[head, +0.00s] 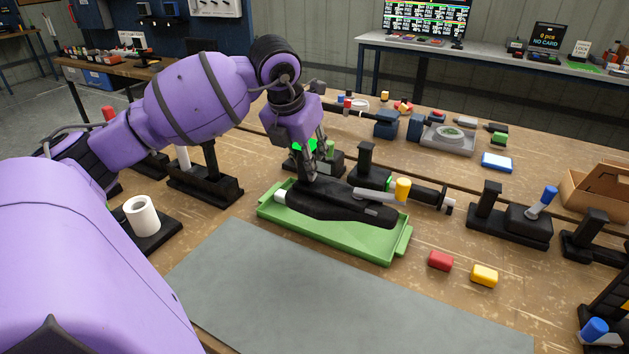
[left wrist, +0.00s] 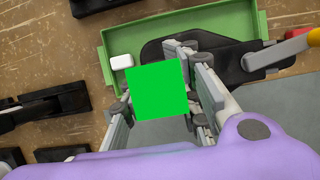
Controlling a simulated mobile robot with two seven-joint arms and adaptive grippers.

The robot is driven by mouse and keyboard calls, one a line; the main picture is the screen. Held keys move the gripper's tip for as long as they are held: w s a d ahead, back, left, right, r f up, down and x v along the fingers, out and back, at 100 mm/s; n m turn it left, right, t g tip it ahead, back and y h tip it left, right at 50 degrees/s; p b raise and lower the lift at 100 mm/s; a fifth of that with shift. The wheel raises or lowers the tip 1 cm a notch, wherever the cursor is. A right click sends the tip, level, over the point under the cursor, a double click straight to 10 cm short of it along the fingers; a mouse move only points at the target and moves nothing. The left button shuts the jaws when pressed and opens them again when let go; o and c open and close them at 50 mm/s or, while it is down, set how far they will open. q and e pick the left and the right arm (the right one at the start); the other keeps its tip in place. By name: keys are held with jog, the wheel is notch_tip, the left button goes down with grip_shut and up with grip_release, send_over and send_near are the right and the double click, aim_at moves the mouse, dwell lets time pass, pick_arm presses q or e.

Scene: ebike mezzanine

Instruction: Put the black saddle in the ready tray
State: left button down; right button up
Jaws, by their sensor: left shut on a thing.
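The black saddle (head: 340,207) lies lengthwise over the green tray (head: 400,244), inside its outline or just above it; I cannot tell whether it touches the tray floor. My left gripper (head: 311,177) comes down from above, shut on the saddle near its left part. In the left wrist view the saddle (left wrist: 155,51) shows between and beyond the fingers, with the tray (left wrist: 185,22) around it. A green square blocks part of the grip there. A small white block (left wrist: 122,61) sits at one end of the tray. My right gripper is not in view.
A grey mat (head: 300,290) lies in front of the tray. A red block (head: 440,260) and a yellow block (head: 484,275) lie to its right. Black stands (head: 205,185) are at left; another holder (head: 510,225) is at right. A yellow-capped part (head: 402,188) stands close behind the tray.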

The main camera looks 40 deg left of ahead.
pick_arm(q)
jog(key=w+f, duration=0.1)
jog(key=w+a+f, duration=0.1)
jog(key=w+f, duration=0.1)
jog(key=shift+w+a+f, duration=0.1)
jog(key=shift+a+f, duration=0.15)
jog(key=shift+f, duration=0.15)
jog(key=shift+w+a+f, duration=0.25)
jog(key=shift+w+f, duration=0.2)
jog(key=shift+f, duration=0.15)
jog(key=f, duration=0.3)
jog(key=shift+w+a+f, duration=0.1)
jog(key=shift+w+f, duration=0.1)
jog(key=shift+f, duration=0.3)
jog(key=c, duration=1.4)
grip_release()
jog(key=shift+s, duration=0.1)
jog(key=shift+o, duration=0.5)
jog(key=shift+r, duration=0.25)
jog(key=v, duration=1.1)
jog(key=shift+s+r, duration=0.3)
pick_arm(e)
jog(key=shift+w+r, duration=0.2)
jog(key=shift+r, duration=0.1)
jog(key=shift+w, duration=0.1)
